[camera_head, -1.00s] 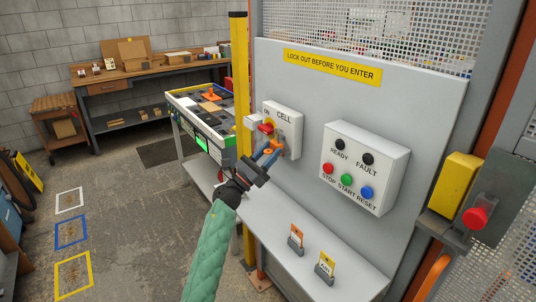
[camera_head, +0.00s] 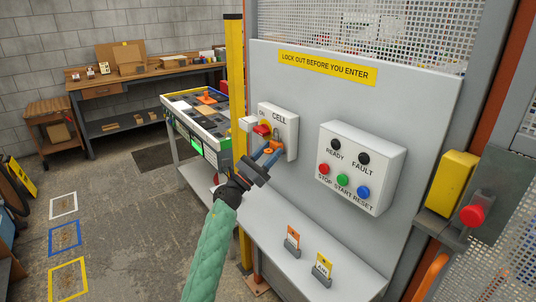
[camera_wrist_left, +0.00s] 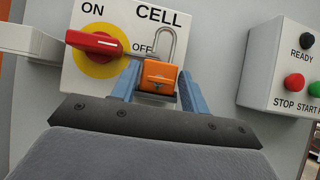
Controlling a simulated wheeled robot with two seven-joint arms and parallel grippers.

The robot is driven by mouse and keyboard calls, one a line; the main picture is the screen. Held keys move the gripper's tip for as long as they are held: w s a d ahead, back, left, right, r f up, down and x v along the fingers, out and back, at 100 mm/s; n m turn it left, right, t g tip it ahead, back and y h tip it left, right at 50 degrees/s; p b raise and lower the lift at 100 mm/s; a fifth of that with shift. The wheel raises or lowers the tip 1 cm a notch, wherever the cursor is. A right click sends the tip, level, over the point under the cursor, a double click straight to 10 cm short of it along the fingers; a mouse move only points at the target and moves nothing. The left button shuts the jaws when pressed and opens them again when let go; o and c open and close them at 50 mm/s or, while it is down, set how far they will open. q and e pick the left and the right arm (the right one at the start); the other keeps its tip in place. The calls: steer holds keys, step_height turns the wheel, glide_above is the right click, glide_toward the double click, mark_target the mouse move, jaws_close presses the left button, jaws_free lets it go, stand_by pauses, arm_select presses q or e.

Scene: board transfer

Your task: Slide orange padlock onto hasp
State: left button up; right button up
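The orange padlock (camera_wrist_left: 158,76) sits between the blue fingers of my left gripper (camera_wrist_left: 159,88), its silver shackle (camera_wrist_left: 168,42) pointing up. The padlock is in front of the switch box (camera_wrist_left: 128,20), with the shackle beside the OFF label. In the head view my left gripper (camera_head: 268,154) is just below the red switch handle (camera_head: 262,129); the padlock is small and partly hidden there. In the wrist view the red handle (camera_wrist_left: 93,42) lies across a yellow disc. I cannot clearly make out the hasp or whether the shackle passes through it. My right gripper is not in view.
A button box (camera_head: 361,166) is on the grey panel to the right. A yellow post (camera_head: 236,80) and a tray table (camera_head: 197,117) are at left.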

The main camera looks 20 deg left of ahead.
arm_select(q)
steer(key=o, duration=0.3)
steer(key=shift+o, duration=0.2)
